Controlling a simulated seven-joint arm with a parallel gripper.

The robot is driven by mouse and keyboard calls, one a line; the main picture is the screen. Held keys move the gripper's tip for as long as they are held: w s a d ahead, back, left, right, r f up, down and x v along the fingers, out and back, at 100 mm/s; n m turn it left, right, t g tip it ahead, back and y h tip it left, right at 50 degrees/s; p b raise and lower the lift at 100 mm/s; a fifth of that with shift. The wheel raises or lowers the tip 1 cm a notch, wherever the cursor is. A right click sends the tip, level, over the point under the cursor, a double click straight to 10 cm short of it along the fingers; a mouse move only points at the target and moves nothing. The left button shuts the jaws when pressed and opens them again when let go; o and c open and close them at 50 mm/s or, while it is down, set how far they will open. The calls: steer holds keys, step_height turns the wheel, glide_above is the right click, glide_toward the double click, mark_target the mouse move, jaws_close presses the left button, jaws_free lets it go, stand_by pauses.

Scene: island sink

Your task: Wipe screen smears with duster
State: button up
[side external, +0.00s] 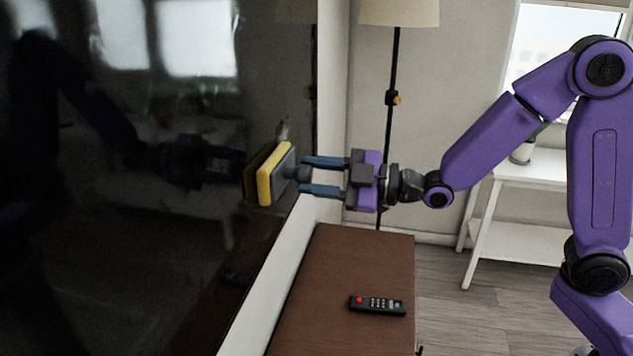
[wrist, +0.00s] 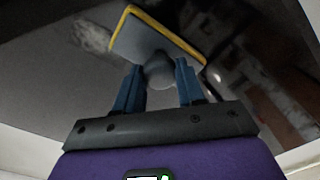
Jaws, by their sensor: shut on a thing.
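The duster (side external: 278,176) is a yellow pad with a blue-grey backing and a round knob. My gripper (side external: 302,174) points left and is shut on the knob. The pad faces the dark, glossy screen (side external: 130,260), close to its surface; I cannot tell whether they touch. The wrist view shows the duster's backing (wrist: 150,45) beyond my gripper (wrist: 160,75). A whitish smear (wrist: 90,36) lies on the screen left of the duster there. A pale smear (side external: 283,130) shows just above the duster in the side view. A small pale spot is right of the duster in the wrist view.
A brown cabinet (side external: 340,260) stands below the screen, with a black remote (side external: 377,305) on it. A floor lamp (side external: 394,100) stands behind my gripper. A white shelf (side external: 520,205) is at the back right. The screen mirrors the room and my arm.

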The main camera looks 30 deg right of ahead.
steer(key=shift+w+d, duration=1.3)
steer(key=shift+d, duration=0.15)
steer(key=shift+w+d+r, duration=1.1)
steer(key=shift+w+d, duration=2.7)
steer(key=shift+w, duration=0.2)
steer(key=shift+s+a, duration=5.3)
steer(key=shift+s, duration=0.05)
steer(key=v, duration=0.6)
steer(key=shift+d, duration=0.15)
steer(key=shift+v, duration=1.4)
